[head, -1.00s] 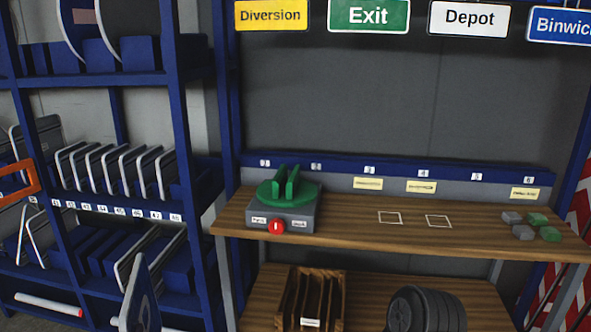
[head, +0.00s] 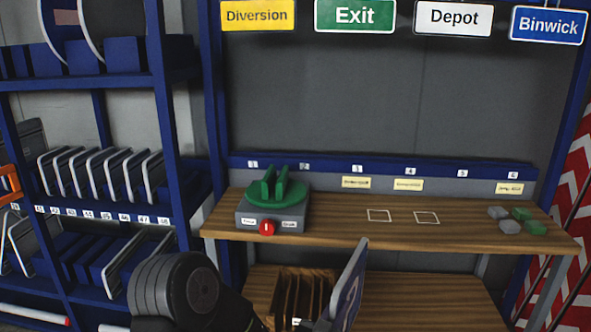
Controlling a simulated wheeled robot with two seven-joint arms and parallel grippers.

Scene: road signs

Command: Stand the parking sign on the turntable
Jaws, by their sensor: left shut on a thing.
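The turntable (head: 277,205) is a green disc with two upright green jaws, on a grey box with a red knob, at the left of the wooden shelf. The gap between its jaws looks empty. A blue sign (head: 349,286) with a pale marking, likely the parking sign, shows nearly edge-on at the lower middle. My left gripper (head: 320,323) is shut on it near its lower edge, mostly cut off by the bottom of the picture. The sign is upright, slightly tilted, in front of and lower than the turntable, to its right. My right gripper is not in view.
A wooden slotted rack (head: 298,296) stands on the lower shelf behind the sign. White squares mark the upper shelf (head: 340,226), with small grey and green blocks (head: 519,219) at its right. A blue rack of signs (head: 103,171) stands left. Hanging signs (head: 356,16) line the top.

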